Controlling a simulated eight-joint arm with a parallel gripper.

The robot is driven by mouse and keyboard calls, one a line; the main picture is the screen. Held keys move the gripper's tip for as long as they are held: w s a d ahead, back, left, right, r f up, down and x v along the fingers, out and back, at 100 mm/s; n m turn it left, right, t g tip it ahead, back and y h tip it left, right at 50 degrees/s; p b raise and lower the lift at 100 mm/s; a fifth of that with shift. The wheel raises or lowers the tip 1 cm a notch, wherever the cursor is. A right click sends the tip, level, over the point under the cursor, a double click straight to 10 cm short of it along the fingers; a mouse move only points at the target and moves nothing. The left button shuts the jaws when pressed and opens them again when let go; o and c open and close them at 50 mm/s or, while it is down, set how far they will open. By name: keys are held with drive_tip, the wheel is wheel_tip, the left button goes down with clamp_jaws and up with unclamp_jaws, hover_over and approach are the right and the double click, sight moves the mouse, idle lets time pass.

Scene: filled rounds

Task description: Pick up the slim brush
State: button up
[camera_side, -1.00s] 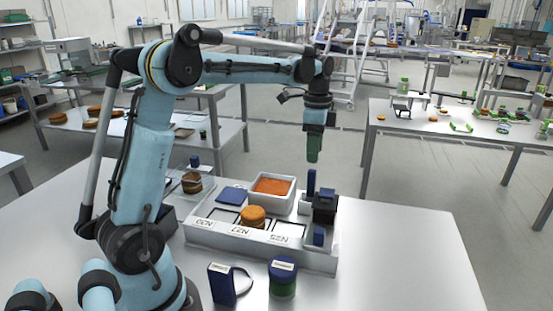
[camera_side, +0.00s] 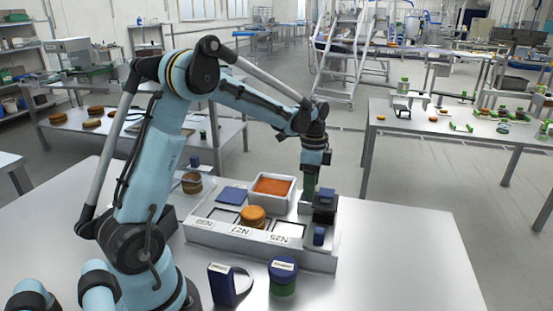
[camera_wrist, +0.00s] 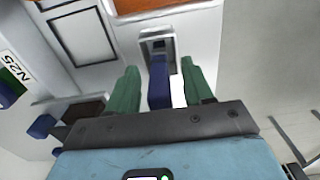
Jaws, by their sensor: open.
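The slim brush (camera_wrist: 160,84) shows as an upright dark blue handle in the wrist view, standing at a grey slotted holder (camera_wrist: 146,48). My gripper (camera_wrist: 160,67) has its two green fingers apart, one on each side of the handle. A gap shows on both sides, so the fingers do not visibly touch it. In the side view my gripper (camera_side: 309,187) points down at the right end of the grey station, and its fingers hide the brush.
A white tub of orange filling (camera_side: 272,201) stands left of my gripper. A dark box with a blue top (camera_side: 325,206) stands close on its right. A tan round (camera_side: 252,216) sits on the station. A blue-lidded jar (camera_side: 283,279) and blue block (camera_side: 221,285) stand in front.

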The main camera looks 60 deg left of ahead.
clamp_jaws()
drive_tip(key=shift+r, duration=0.1)
idle(0.3)
wheel_tip(320, 180, up, 10)
drive_tip(key=shift+f, duration=0.1)
idle(0.5)
